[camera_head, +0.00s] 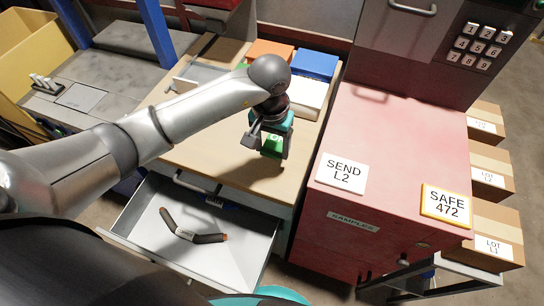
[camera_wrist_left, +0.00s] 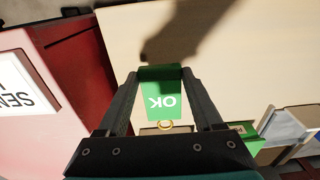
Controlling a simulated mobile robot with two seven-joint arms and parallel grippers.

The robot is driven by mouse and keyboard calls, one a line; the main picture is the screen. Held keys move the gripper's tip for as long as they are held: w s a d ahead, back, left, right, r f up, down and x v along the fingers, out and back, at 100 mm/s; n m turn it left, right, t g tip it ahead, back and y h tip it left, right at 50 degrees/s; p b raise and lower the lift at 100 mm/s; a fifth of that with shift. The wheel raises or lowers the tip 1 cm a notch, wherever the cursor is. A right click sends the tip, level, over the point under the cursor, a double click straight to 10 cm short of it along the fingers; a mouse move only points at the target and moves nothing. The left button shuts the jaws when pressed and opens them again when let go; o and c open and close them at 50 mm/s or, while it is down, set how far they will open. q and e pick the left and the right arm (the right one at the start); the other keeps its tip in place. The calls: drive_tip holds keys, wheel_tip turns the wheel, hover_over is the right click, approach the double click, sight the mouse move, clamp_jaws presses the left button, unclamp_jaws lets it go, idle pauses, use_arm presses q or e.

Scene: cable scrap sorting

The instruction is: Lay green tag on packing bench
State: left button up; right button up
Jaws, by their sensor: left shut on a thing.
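The green tag (camera_wrist_left: 163,98) is marked OK and has a brass-coloured ring at one end. My left gripper (camera_wrist_left: 160,78) is shut on it, with a finger on each side. In the head view my left gripper (camera_head: 268,144) holds the green tag (camera_head: 272,146) over the wooden packing bench (camera_head: 185,135), near its right side. A dark shadow lies on the bench in the wrist view. I cannot tell whether the tag touches the bench top. My right gripper is not in view.
An open drawer (camera_head: 145,205) below the bench front holds a dark bent cable piece (camera_head: 190,233). A red cabinet (camera_head: 400,150) with a SEND L2 sign (camera_head: 342,173) stands right of the bench. Orange (camera_head: 270,51) and blue (camera_head: 315,63) bins stand at the back. The bench's front middle is clear.

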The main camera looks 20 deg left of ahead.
sight(272, 166)
use_arm(q)
drive_tip(key=shift+f+b, duration=0.35)
drive_tip(key=shift+f, duration=2.05)
drive_tip(key=shift+f, duration=0.1)
drive_tip(key=o, duration=0.8)
drive_tip(key=shift+f, duration=0.1)
drive_tip(key=o, duration=0.5)
drive_tip(key=shift+r, duration=0.2)
drive_tip(key=r, duration=0.4)
drive_tip(key=r+p, duration=0.1)
drive_tip(key=r, duration=0.7)
drive_tip(key=shift+s, duration=0.25)
